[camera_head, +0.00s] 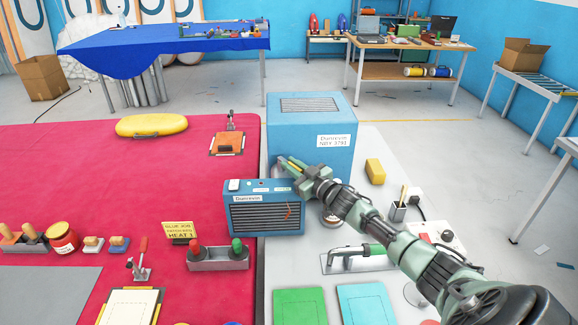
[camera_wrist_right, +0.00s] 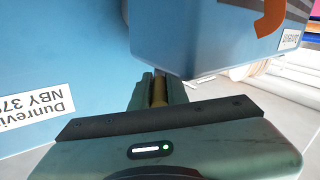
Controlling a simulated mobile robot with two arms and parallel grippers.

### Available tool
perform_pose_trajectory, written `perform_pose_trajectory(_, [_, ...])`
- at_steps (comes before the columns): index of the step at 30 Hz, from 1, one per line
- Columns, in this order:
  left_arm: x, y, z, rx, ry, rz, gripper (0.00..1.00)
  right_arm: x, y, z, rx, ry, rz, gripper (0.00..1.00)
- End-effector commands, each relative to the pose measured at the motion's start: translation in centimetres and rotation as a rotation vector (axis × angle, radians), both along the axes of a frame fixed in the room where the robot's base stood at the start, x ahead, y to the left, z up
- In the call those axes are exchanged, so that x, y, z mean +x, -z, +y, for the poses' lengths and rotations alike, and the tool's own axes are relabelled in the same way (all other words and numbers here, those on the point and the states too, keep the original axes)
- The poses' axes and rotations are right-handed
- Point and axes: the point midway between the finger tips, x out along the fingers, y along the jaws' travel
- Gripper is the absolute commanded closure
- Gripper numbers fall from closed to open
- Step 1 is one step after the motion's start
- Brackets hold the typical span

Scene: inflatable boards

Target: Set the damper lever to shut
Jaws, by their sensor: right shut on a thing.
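A small blue unit (camera_head: 240,217) with a dark front grille and an orange mark stands beside the larger blue box (camera_head: 312,131). My right gripper (camera_head: 285,166) reaches in from the right over the small unit's top right corner, close to the larger box. In the right wrist view its fingers (camera_wrist_right: 158,90) are shut on a brass-coloured piece, seemingly the damper lever (camera_wrist_right: 159,92). Its base and its set position are hidden by the fingers and the unit. My left gripper is not in view.
A red-topped table (camera_head: 180,185) lies to the left with a yellow pad (camera_head: 151,125) and hand tools.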

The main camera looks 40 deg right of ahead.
Motion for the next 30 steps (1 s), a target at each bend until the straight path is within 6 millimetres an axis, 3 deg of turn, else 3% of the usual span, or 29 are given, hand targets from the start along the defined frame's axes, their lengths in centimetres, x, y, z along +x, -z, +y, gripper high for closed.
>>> perform_pose_trajectory(17, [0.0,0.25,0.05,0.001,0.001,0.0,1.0,0.06,-0.06,-0.28,0.0,-0.044,0.0,1.0])
perform_pose_trajectory(18, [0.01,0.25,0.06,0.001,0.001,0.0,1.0,0.06,-0.07,-0.28,0.0,-0.043,-0.001,0.82])
perform_pose_trajectory(20, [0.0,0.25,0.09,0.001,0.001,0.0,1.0,0.06,-0.06,-0.27,0.0,-0.043,-0.001,0.65])
perform_pose_trajectory(30, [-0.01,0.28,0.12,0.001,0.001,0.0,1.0,-0.04,0.0,-0.22,0.0,-0.044,0.0,0.63])
